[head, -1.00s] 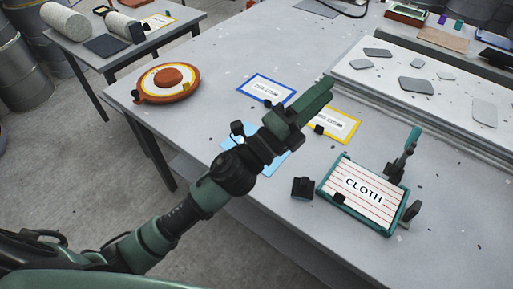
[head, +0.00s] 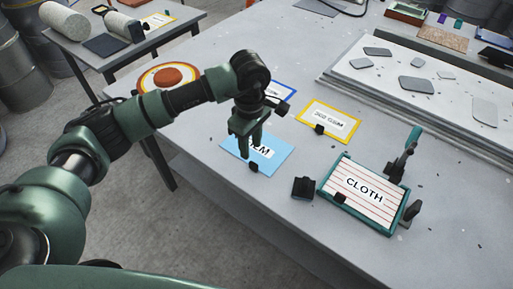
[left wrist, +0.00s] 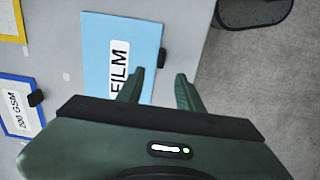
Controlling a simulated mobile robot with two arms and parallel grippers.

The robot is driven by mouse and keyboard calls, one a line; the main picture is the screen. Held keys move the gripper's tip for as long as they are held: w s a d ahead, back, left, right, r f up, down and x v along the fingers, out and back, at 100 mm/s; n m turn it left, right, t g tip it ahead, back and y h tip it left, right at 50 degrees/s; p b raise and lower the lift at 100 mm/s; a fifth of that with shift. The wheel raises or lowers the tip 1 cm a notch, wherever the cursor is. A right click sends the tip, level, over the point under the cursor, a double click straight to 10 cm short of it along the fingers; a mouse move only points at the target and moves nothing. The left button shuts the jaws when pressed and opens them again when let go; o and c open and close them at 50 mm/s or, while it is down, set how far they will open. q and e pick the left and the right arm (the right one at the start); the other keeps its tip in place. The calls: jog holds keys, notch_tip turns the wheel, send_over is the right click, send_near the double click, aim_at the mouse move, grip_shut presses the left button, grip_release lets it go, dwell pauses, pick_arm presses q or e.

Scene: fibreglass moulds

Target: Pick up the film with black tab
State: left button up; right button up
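The film (head: 278,150) is a light blue sheet with a white label, flat on the table near its front edge. It has a small black tab (head: 253,167) on its edge. In the left wrist view the film (left wrist: 95,50) reads "FILM" and its black tab (left wrist: 162,58) stands out from one long edge. My left gripper (head: 247,152) is above the film, pointing down, and hides part of it. In the left wrist view its two fingers (left wrist: 160,84) are apart with nothing between them; one overlaps the film. My right gripper is not in view.
A yellow-bordered card (head: 330,122) and a blue-bordered card (left wrist: 22,112) lie nearby, each with a black tab. A teal CLOTH tray (head: 352,205) and a small black block (head: 303,188) are to the right. An orange round item (head: 168,76) lies at the left.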

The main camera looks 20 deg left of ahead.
aim_at(253, 162)
pick_arm(q)
jog(key=f, duration=0.2)
jog(key=f+p, duration=0.1)
jog(key=f, duration=0.1)
jog(key=f+p, duration=0.1)
jog(key=f, duration=0.1)
jog(key=shift+s+d+f, duration=0.15)
jog(key=shift+d+f, duration=0.15)
jog(key=shift+f, duration=0.35)
grip_shut()
